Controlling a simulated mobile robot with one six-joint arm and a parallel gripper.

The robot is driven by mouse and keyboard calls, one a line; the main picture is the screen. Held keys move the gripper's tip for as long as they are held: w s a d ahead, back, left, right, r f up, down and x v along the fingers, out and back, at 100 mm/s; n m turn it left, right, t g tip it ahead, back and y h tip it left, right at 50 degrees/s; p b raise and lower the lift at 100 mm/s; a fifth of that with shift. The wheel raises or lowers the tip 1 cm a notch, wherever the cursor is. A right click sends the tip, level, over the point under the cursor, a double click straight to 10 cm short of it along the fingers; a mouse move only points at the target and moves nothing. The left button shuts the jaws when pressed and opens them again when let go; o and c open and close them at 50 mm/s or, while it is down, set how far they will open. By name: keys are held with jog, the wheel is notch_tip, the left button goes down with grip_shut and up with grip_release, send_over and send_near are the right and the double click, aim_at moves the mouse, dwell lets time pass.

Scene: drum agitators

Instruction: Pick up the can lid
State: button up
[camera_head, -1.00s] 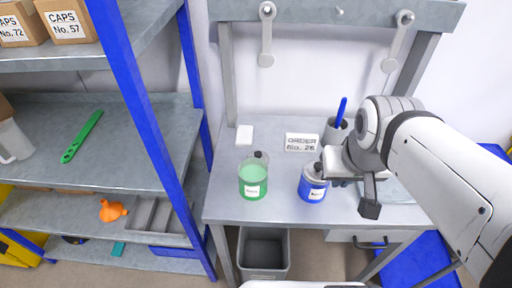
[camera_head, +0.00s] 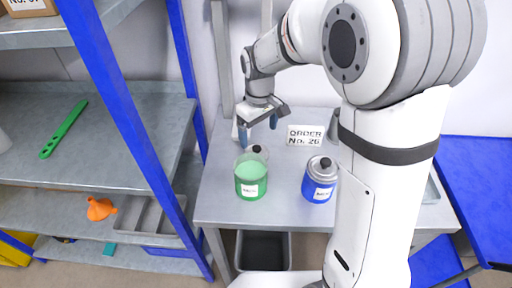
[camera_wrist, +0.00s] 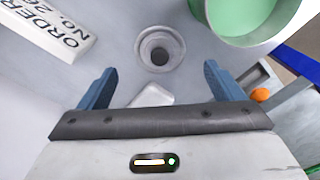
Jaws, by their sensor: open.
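The grey round can lid (camera_wrist: 160,48), with a dark knob at its middle, lies on the table just ahead of my gripper in the wrist view. In the head view the lid (camera_head: 259,149) shows partly behind the green can (camera_head: 251,188), which looks open with green contents. The can (camera_wrist: 245,22) also shows at the upper right of the wrist view. My gripper (camera_head: 258,130) is open and empty, pointing down above the table near the lid. In the wrist view its blue fingers (camera_wrist: 159,70) are spread, and the lid is not between them.
A blue can (camera_head: 319,182) with a knobbed lid stands right of the green can. An order sign (camera_head: 305,135) stands at the back, and a white block (camera_wrist: 150,96) lies near the gripper. A shelf (camera_head: 120,120) with a blue post is at left. A grey bin (camera_head: 263,250) is below.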

aim_at(257, 148)
jog(key=shift+o, duration=0.8)
jog(key=shift+w+a+f, duration=0.15)
jog(key=shift+w+f, duration=0.05)
jog(key=shift+f, duration=0.15)
jog(key=shift+o, duration=0.3)
jog(key=shift+f, duration=0.4)
jog(key=f, duration=0.3)
jog(key=f+p, duration=0.1)
jog(key=f, duration=0.2)
jog(key=shift+w+a+f, duration=0.15)
jog(key=shift+w+f, duration=0.05)
jog(key=shift+f, duration=0.15)
jog(key=shift+c, duration=0.2)
jog(key=c, duration=1)
